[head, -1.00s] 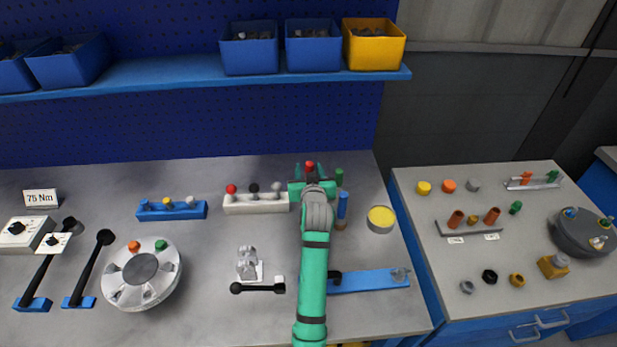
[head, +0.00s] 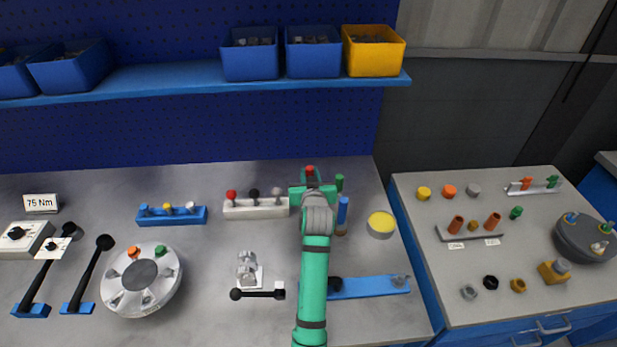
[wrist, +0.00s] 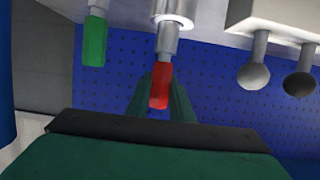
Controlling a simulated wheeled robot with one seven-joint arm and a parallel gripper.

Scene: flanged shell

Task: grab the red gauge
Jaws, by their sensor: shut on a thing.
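The red gauge (head: 310,169) has a red tip on a metal stem. It shows at the back of the bench in the head view, and in the wrist view as a red faceted end (wrist: 160,86) on a grey metal shaft. My green gripper (head: 311,175) is above the back of the bench with its fingers shut on the red gauge. In the wrist view my gripper (wrist: 160,97) has one finger on each side of the red end. The stem's base is partly hidden by my arm in the head view.
A green piece (head: 339,183) and a blue cylinder (head: 342,211) stand close to the right of my gripper. A white block (head: 256,208) with red, black and grey knobs is close on the left. A yellow-topped can (head: 381,225) stands farther right.

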